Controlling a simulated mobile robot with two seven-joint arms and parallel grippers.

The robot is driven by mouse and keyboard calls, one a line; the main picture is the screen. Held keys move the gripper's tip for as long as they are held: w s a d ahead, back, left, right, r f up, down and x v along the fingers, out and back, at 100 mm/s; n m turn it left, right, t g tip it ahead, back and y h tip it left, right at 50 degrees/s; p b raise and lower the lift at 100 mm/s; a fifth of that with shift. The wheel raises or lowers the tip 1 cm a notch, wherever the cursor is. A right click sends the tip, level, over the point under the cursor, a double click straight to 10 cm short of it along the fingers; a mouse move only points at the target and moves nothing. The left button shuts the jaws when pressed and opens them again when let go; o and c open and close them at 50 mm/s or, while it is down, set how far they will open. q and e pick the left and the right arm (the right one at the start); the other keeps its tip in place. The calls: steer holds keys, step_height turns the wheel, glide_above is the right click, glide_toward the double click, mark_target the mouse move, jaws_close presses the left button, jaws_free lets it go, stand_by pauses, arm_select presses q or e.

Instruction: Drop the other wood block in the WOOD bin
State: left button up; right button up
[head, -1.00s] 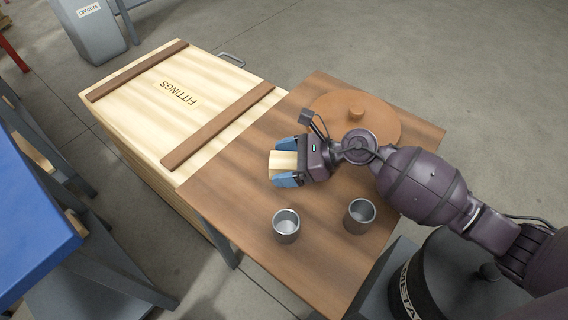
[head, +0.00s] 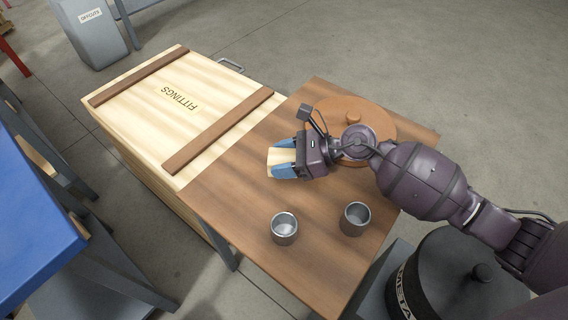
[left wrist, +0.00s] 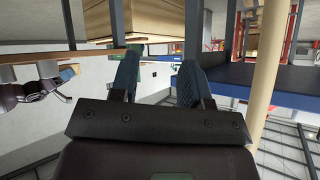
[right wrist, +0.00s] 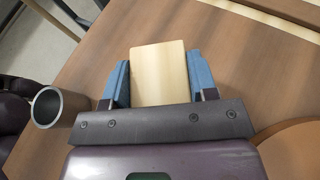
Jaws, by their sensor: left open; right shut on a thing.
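The pale wood block (head: 279,158) is held between the blue fingers of my right gripper (head: 274,159), near the left side of the brown table. The right wrist view shows the block (right wrist: 159,75) with a finger on each side of my right gripper (right wrist: 159,62). I cannot tell how far the block is above the table top. My left gripper (left wrist: 158,75) shows only in the left wrist view; its fingers are apart with nothing between them. I see no bin marked WOOD.
Two metal cups (head: 284,229) (head: 355,219) stand on the table (head: 245,195). A round brown lid (head: 375,112) with a knob lies behind my right wrist. A crate marked FITTINGS (head: 150,110) adjoins the table. A dark lidded round bin (head: 445,285), its label partly hidden, stands lower right.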

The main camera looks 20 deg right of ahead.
mark_target(283, 156)
step_height(283, 156, up, 7)
steer(key=shift+r+p, duration=0.15)
steer(key=shift+p, duration=0.95)
